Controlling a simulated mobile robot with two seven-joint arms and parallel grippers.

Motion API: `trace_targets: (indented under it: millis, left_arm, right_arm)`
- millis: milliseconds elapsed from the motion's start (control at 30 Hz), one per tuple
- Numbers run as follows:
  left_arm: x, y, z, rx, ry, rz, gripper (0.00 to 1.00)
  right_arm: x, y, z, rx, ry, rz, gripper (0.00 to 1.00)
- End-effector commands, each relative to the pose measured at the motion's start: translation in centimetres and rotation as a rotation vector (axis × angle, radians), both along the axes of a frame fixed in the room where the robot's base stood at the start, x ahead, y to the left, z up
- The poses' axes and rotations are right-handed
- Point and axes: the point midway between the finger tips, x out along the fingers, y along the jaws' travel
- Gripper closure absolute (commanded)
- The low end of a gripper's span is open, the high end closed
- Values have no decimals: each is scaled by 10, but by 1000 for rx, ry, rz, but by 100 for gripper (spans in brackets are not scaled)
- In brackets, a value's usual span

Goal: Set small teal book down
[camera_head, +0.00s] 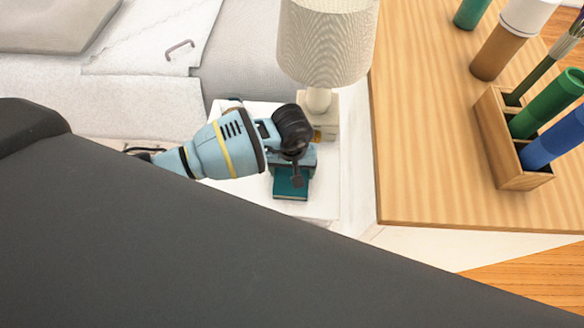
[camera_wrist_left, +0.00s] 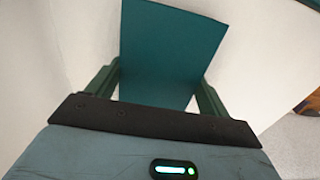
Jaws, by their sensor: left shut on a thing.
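The small teal book (camera_head: 291,186) is in my left gripper (camera_head: 294,172), over the white nightstand top (camera_head: 322,203) in the head view. In the left wrist view the book (camera_wrist_left: 172,45) stands out between the two dark green fingers of the left gripper (camera_wrist_left: 155,82), which are shut on it. White surface shows around the book there. I cannot tell whether the book touches the nightstand top. My right gripper is not in view.
A lamp (camera_head: 326,40) stands on the nightstand just behind the gripper. A wooden desk (camera_head: 425,140) with a pen holder (camera_head: 497,135) and several cylinders is at the right. A bed (camera_head: 130,95) lies at the left. Some bare nightstand top shows in front of the lamp.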

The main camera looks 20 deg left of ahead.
Motion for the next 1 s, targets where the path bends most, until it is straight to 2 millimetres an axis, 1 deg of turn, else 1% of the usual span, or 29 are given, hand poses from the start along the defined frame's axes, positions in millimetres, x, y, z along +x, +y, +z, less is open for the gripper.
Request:
trace_targets:
  millis: [200, 233, 367, 400, 600, 733, 867, 1000]
  left_arm:
    - [0, 0, -4, 0, 0, -1, 48]
    - [0, 0, -4, 0, 1, -1, 19]
    - [0, 0, -3, 0, 0, -1, 2]
    - [0, 0, -3, 0, 0, -1, 0]
    - [0, 0, -3, 0, 0, 0, 0]
    - [1, 0, 4, 0, -2, 0, 0]
    - [2, 0, 23, -1, -5, -1, 0]
    - [2, 0, 52, -2, -6, -2, 0]
  right_arm:
    - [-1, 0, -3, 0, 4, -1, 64]
    - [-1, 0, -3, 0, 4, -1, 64]
    - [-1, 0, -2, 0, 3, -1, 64]
    - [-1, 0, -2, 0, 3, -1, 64]
    - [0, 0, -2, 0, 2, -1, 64]
    - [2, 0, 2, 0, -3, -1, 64]
    - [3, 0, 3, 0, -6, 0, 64]
    - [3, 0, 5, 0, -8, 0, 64]
